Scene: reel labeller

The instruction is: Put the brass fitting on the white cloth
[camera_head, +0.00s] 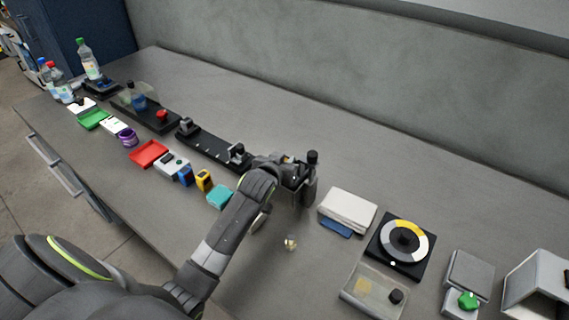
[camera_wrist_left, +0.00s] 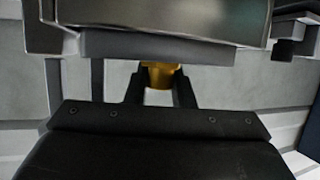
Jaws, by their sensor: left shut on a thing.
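My left gripper (camera_head: 300,178) is over the middle of the bench, to the left of the white cloth. In the left wrist view my gripper's two dark fingers (camera_wrist_left: 160,90) are shut on the brass fitting (camera_wrist_left: 160,74), a gold-coloured piece partly hidden by the fingers and the housing. My right gripper is not in view.
A black square with a grey and yellow ring (camera_head: 400,244) and a clear tray (camera_head: 372,292) lie to the right. A small pale yellow piece (camera_head: 291,242) lies in front of my arm. A teal block (camera_head: 220,196) is left of my arm. The bench behind is clear.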

